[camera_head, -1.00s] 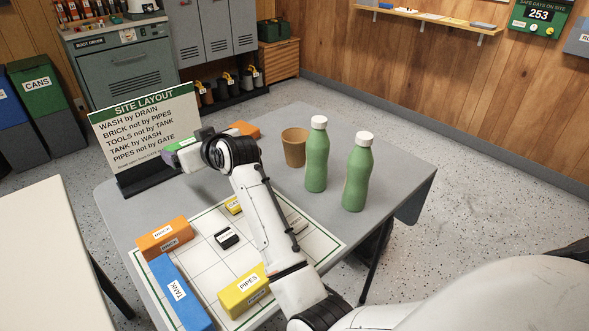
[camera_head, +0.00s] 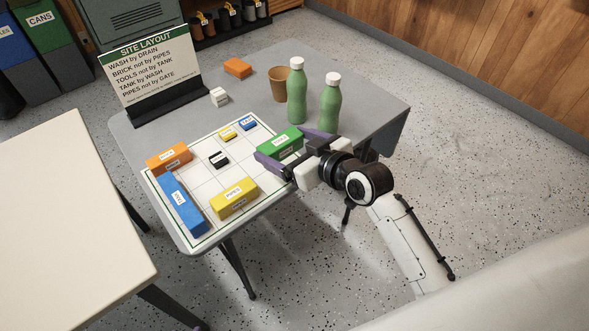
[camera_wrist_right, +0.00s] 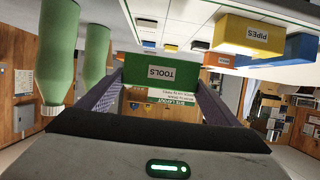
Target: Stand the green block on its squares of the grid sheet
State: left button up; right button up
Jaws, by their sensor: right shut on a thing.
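The green block (camera_head: 279,141), labelled TOOLS in the wrist view (camera_wrist_right: 160,72), is between the purple fingers of my right gripper (camera_head: 291,149). The gripper is shut on it. The block is level, over the right part of the white grid sheet (camera_head: 206,189); I cannot tell whether it touches the sheet. The sign titled SITE LAYOUT (camera_head: 150,66) stands behind the sheet. My left gripper is not in view.
On the sheet are orange (camera_head: 169,158), blue (camera_head: 182,204) and yellow PIPES (camera_head: 234,199) blocks, and small black (camera_head: 218,160), yellow (camera_head: 228,134) and blue (camera_head: 248,124) pieces. Two green bottles (camera_head: 297,95) (camera_head: 330,104) and a brown cup (camera_head: 278,84) stand close behind my right gripper.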

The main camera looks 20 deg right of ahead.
notch_tip(320, 180, down, 8)
jog(key=shift+d+r+b, duration=0.1)
jog(key=shift+r+b, duration=0.05)
jog(key=shift+b, duration=0.4)
jog(key=o, duration=1)
jog(key=shift+f, duration=0.2)
jog(key=shift+r, duration=0.2)
jog(key=v, duration=1.1)
jog(key=s+a+f+g, duration=0.1)
jog(key=s+f, duration=0.4)
jog(key=f, duration=0.1)
jog(key=s+f+m+g+h, duration=0.1)
jog(key=s+f, duration=0.5)
jog(key=s+a+f+m+g+h, duration=0.1)
jog(key=s+f+g, duration=0.1)
jog(key=s+f, duration=0.3)
jog(key=shift+s+a+f+p, duration=0.35)
jog(key=shift+s+f+p, duration=0.05)
jog(key=shift+f, duration=0.05)
